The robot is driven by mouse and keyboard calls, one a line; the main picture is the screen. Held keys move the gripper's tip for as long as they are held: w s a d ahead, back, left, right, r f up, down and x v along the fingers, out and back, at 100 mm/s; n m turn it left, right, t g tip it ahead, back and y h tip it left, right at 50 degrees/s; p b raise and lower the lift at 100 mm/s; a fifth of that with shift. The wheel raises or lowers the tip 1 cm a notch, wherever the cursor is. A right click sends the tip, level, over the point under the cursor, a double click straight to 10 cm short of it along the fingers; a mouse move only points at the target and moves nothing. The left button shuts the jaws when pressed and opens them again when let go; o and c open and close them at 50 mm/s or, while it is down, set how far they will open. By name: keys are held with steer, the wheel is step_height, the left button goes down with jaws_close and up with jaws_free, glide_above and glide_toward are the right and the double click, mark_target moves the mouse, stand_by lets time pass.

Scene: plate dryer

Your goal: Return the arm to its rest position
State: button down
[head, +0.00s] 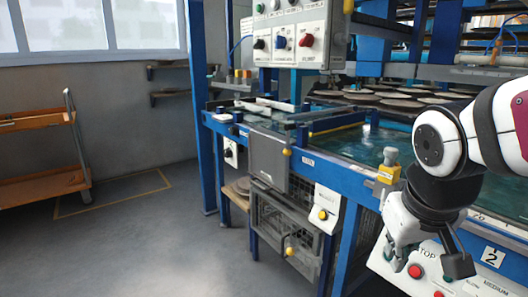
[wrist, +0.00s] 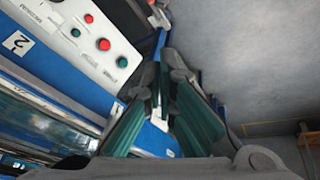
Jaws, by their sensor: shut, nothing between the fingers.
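My arm reaches in from the right in the head view. My gripper (head: 430,265) hangs at its end, in front of the control panel (head: 487,285) on the dryer's near side. In the wrist view my gripper (wrist: 162,84) shows green pads on its fingers. It is shut and empty. The panel also shows in the wrist view (wrist: 85,45), at upper left, beside the fingers. My gripper hides part of the panel in the head view. I cannot tell whether it touches the panel.
The blue dryer frame (head: 350,183) fills the right side, with several round plates (head: 400,103) on it. An upper switch box (head: 292,42) hangs above. An orange cart (head: 40,187) stands at far left. The grey floor (head: 150,245) between is clear.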

steer(key=s+a+m+g+y+p, duration=0.1)
steer(key=s+a+g+y, duration=0.2)
steer(key=s, duration=1.8)
step_height(320, 180, up, 32)
steer(key=t+h+p, duration=0.1)
steer(key=t+p, duration=0.2)
steer(key=p, duration=2.7)
steer(key=shift+d+p, duration=0.35)
steer(key=shift+d, duration=0.05)
